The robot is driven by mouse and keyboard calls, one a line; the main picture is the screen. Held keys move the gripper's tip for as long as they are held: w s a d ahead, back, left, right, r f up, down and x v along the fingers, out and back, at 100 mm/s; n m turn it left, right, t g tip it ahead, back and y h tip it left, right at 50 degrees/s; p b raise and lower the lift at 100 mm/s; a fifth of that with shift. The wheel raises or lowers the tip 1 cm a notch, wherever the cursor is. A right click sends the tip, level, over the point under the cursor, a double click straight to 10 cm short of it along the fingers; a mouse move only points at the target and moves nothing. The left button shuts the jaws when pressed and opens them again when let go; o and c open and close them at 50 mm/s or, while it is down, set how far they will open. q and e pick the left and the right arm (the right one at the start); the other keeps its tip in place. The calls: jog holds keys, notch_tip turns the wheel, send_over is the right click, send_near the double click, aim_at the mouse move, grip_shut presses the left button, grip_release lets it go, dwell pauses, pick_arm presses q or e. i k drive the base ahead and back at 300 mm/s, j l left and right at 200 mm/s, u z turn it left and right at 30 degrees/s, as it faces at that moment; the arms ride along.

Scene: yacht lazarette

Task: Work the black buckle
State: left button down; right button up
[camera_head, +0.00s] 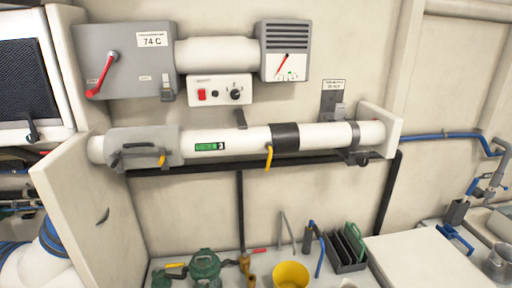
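A long white tube (240,138) runs across the wall. A grey cover (145,147) with a dark handle and a yellow tab sits at the tube's left end. Neither of my grippers is in view.
Above are a grey box (125,60) with a red lever, a white switch panel (220,90) and a gauge box (285,50). Below, a bench holds a yellow cup (290,274), green valve (204,265), dark rack (345,248) and white box (423,262). A pale panel (85,215) stands left.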

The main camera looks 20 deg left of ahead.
aim_at(117, 162)
jog(key=u, duration=1.75)
jog(key=z, duration=0.2)
